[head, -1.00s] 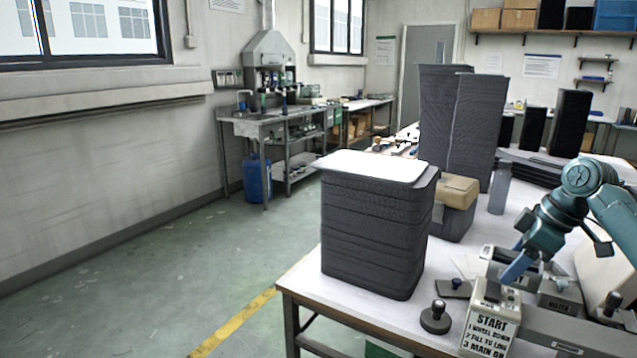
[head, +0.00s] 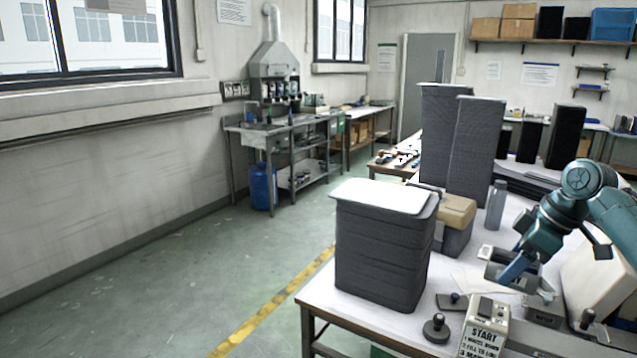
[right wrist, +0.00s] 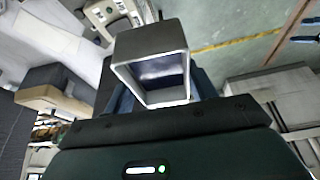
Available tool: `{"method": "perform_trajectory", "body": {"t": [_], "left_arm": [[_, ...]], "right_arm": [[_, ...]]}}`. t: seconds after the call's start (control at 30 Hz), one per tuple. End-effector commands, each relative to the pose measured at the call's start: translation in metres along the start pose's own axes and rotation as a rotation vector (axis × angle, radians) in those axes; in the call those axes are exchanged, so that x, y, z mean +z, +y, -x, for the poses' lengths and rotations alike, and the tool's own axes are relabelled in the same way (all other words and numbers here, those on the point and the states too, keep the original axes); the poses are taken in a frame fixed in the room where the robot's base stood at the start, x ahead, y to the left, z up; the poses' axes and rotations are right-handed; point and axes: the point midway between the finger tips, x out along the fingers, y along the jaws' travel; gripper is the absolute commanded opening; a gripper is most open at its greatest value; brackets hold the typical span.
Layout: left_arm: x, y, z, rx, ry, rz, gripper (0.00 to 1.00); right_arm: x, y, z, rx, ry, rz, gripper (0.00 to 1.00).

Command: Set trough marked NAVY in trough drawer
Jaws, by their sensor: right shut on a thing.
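A small grey trough with an open top and dark blue inside (right wrist: 155,76) sits between my fingers in the right wrist view. My right gripper (head: 513,270) is shut on it, above the right part of the table. In the head view the grey trough (head: 496,266) is partly hidden by my blue fingers. I cannot read a NAVY mark on it. No trough drawer can be made out for sure. My left gripper is not in view.
A white box marked START (head: 484,335) stands below my right gripper, near the table's front edge. A black-knobbed stamp (head: 437,328) is beside it. A tall dark stack with a white top (head: 385,245) stands to the left. A tan-lidded box (head: 455,215) is behind it.

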Motion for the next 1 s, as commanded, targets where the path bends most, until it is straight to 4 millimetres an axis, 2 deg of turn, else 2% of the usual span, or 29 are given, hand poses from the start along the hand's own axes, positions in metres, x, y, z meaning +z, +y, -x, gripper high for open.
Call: {"method": "perform_trajectory", "body": {"t": [0.03, 0.27, 0.5, 0.6, 0.8, 1.0], "left_arm": [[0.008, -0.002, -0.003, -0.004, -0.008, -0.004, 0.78], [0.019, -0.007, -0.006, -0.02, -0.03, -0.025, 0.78], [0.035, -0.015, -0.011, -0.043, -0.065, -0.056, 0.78], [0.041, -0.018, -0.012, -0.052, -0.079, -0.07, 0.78], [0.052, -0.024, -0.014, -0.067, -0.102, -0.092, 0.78], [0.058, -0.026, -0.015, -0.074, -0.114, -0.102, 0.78]], "right_arm": [[0.005, -0.01, -0.017, 0.004, -0.011, -0.025, 0.25], [0.007, -0.051, -0.051, 0.08, -0.01, -0.199, 0.25], [0.012, -0.122, -0.088, 0.189, -0.009, -0.461, 0.25], [0.014, -0.154, -0.099, 0.234, -0.007, -0.569, 0.25], [0.019, -0.211, -0.107, 0.307, -0.005, -0.746, 0.25], [0.023, -0.24, -0.106, 0.346, -0.005, -0.84, 0.25]]}}
